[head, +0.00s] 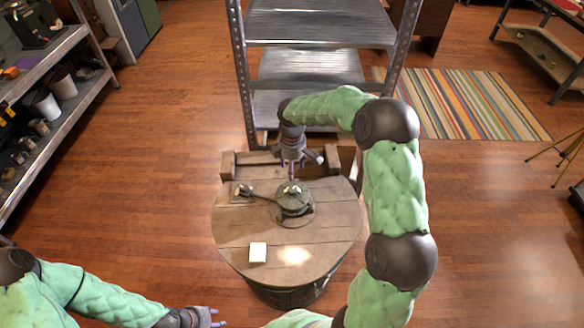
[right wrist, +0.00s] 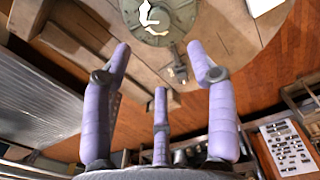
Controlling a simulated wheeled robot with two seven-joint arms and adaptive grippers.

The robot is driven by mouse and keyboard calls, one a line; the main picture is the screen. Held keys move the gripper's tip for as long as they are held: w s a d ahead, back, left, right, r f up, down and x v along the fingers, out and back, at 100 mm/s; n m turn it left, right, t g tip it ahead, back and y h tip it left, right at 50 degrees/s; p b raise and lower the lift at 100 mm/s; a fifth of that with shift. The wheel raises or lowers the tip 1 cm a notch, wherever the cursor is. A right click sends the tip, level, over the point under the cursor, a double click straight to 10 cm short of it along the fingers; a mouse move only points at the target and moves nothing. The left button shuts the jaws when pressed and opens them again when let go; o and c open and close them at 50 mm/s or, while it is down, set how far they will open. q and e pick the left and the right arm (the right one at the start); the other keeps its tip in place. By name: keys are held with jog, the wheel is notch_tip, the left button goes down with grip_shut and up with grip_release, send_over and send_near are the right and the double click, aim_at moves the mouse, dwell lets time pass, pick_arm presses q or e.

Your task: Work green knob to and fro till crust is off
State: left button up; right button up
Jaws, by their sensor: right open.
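The green knob (head: 293,196) is a dull, dark green round piece with a low raised top, on a round wooden barrel top (head: 235,222). Pale whitish patches of crust (right wrist: 153,22) show on it in the right wrist view, where its top is cut off by the frame edge. My right gripper (head: 290,172) is open and empty, its purple fingers pointing down just behind the knob, apart from it. It also shows in the right wrist view (right wrist: 160,66), fingers spread. My left gripper (head: 215,317) is low at the front left, its fingers apart and empty, far from the knob.
A small white block (head: 257,252) lies on the barrel top in front of the knob. A dark rod with a small end piece (head: 245,191) lies left of the knob. A metal shelf rack (head: 310,68) stands behind the barrel. Shelves line the left side; floor at both sides is clear.

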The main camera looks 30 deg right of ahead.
aim_at(293, 189)
notch_tip(293, 189, down, 12)
jog(key=b, duration=1.3)
jog(key=shift+s, duration=0.1)
jog(key=c, duration=1.1)
